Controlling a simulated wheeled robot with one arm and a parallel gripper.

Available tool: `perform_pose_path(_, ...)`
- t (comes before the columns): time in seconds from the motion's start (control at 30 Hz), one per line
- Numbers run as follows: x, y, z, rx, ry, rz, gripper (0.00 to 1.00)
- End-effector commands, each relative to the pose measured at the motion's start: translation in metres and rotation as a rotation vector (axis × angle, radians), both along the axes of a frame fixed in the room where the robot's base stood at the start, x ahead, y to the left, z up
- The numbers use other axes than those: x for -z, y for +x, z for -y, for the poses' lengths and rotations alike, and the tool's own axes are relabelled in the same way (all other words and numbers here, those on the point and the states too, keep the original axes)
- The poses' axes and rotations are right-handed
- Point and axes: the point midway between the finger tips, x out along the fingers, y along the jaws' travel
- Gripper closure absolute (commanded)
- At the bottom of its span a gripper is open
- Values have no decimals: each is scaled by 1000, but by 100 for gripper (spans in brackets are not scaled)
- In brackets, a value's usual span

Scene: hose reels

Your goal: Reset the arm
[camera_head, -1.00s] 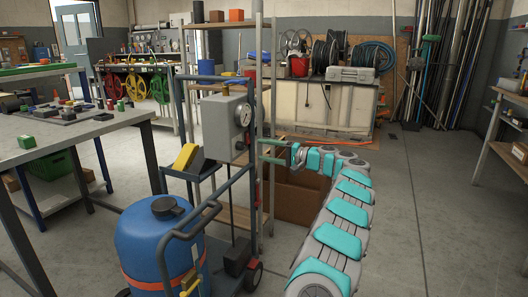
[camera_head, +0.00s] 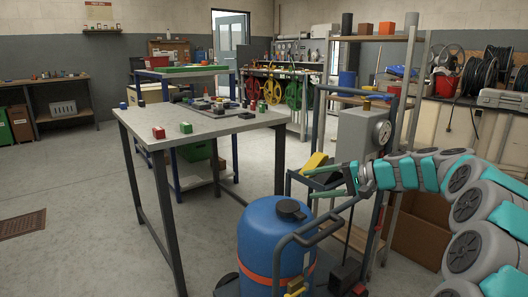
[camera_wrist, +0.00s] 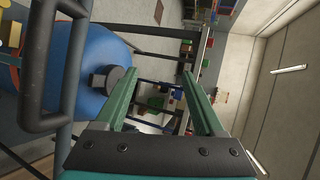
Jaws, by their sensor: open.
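My gripper (camera_head: 312,182) is open and empty. In the head view its green fingers point left, in front of the cart's frame and above the blue tank (camera_head: 272,240). In the wrist view the two green fingers (camera_wrist: 160,90) are spread apart with nothing between them. The wrist view is turned on its side. My teal and grey arm stretches in from the right edge of the head view, roughly level at the wrist and bent down near the right edge.
The tank cart carries a grey gauge box (camera_head: 360,133) and a yellow block (camera_head: 314,162) close to my gripper. A grey worktable (camera_head: 205,125) with small blocks stands left. A shelf rack (camera_head: 375,38) stands behind.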

Motion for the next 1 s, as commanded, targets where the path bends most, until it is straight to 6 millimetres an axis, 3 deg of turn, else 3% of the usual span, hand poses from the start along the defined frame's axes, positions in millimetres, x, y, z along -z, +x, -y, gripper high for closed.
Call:
perform_pose_path(0.03,-1,-21,-22,-43,-35,-18,29)
perform_pose_path(0.2,16,-91,-73,-161,-179,-85,29)
perform_pose_path(0.3,29,-135,-93,-222,-276,-122,29)
perform_pose_path(0.47,54,-208,-108,-309,-443,-172,29)
perform_pose_path(0.67,89,-297,-100,-391,-662,-230,29)
perform_pose_path(0.8,115,-357,-79,-434,-820,-271,29)
perform_pose_path(1.0,144,-429,-37,-466,-1028,-318,29)
